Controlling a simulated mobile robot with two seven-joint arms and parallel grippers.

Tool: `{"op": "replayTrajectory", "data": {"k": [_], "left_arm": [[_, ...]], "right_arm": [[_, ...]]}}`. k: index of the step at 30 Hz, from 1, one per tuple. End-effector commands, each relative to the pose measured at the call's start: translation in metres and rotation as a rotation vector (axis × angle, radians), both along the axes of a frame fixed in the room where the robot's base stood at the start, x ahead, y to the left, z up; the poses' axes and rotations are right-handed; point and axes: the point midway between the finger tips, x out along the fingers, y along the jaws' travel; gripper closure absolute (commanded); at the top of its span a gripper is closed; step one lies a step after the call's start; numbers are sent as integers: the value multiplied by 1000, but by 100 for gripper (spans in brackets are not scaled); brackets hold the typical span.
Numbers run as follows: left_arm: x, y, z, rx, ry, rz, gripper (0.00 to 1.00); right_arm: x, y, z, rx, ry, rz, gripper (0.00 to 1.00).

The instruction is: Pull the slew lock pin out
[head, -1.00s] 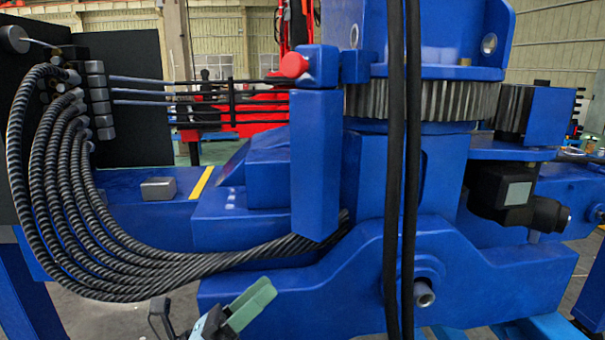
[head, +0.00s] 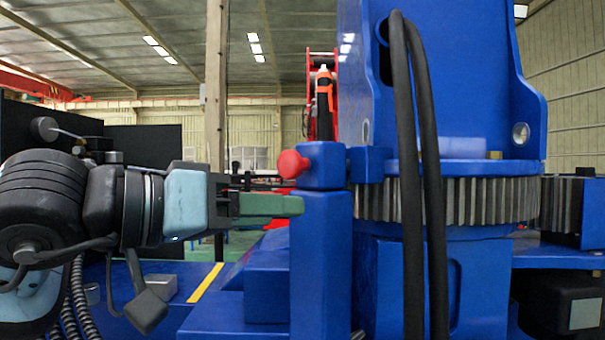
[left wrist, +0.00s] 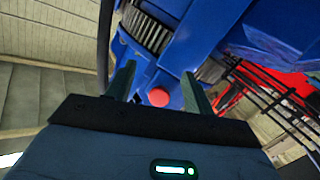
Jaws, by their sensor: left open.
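The slew lock pin shows as a red round knob (head: 292,164) on the left face of a blue block (head: 322,166) on top of a blue post, beside the toothed slew ring (head: 450,199). My left gripper (head: 292,205) comes in from the left, its green fingers just below and in front of the knob in the head view. In the left wrist view the red knob (left wrist: 158,97) lies between the two open fingers (left wrist: 160,90), near their tips. The gripper is open and holds nothing. The pin's shaft is hidden in the block. My right gripper is not in view.
Two thick black hoses (head: 421,170) hang in front of the slew ring. Ribbed hoses (head: 78,305) run below my left arm. A grey box (head: 150,290) sits on the blue deck near a yellow stripe (head: 206,282). Thin dark rods lie behind my gripper.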

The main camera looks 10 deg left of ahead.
Motion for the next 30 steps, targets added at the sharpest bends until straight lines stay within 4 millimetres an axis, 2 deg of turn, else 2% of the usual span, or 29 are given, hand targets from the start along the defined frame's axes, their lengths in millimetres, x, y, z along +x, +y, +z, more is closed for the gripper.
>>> {"op": "replayTrajectory", "data": {"k": [1,3,6,13,19,30], "left_arm": [[-2,8,14,51,-78,45,47],[-5,18,28,108,-163,99,47],[-8,27,42,161,-238,149,47],[-9,31,49,188,-275,175,47],[2,23,49,184,-271,172,47],[45,-6,50,182,-271,171,47]], "right_arm": [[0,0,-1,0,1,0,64],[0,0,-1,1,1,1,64],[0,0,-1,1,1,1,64],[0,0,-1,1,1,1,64],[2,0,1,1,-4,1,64],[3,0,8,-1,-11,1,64]]}}
